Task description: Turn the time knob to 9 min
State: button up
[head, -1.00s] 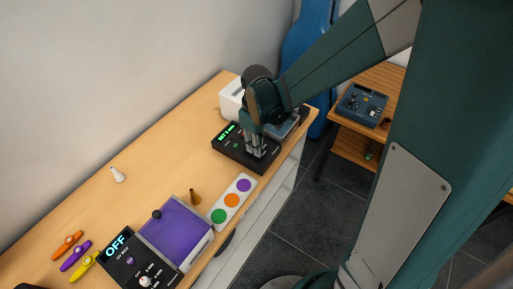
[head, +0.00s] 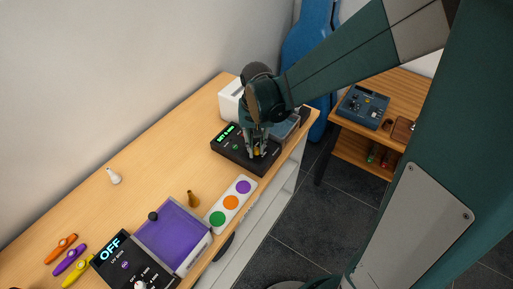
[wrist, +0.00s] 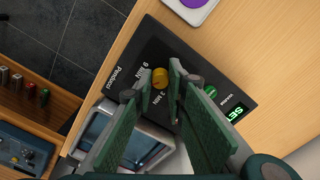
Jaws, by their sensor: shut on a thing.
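The time knob (wrist: 160,77) is a small golden-yellow knob on a black panel, with labels reading 3 MIN and 9 MIN beside it in the wrist view. My gripper (wrist: 162,74) points down at the panel, its two green-padded fingers shut on the knob from either side. I cannot tell exactly where the knob's pointer stands. The black device (head: 229,150) has a lit green display (head: 226,131) that begins with SET; the rest is too small to read surely. In the head view my gripper (head: 257,153) is over the device's right part.
A white pad with coloured discs (head: 232,202) lies in front of the device. A purple-topped box with an OFF display (head: 109,246) stands nearer. A white box (head: 231,100) is behind. The desk's right edge is close to the device.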

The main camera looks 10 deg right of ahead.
aim_at(256, 149)
jog(key=m, duration=0.4)
jog(key=shift+b, duration=0.35)
jog(key=shift+m, duration=2.2)
jog(key=o, duration=0.9)
jog(key=shift+r, duration=6)
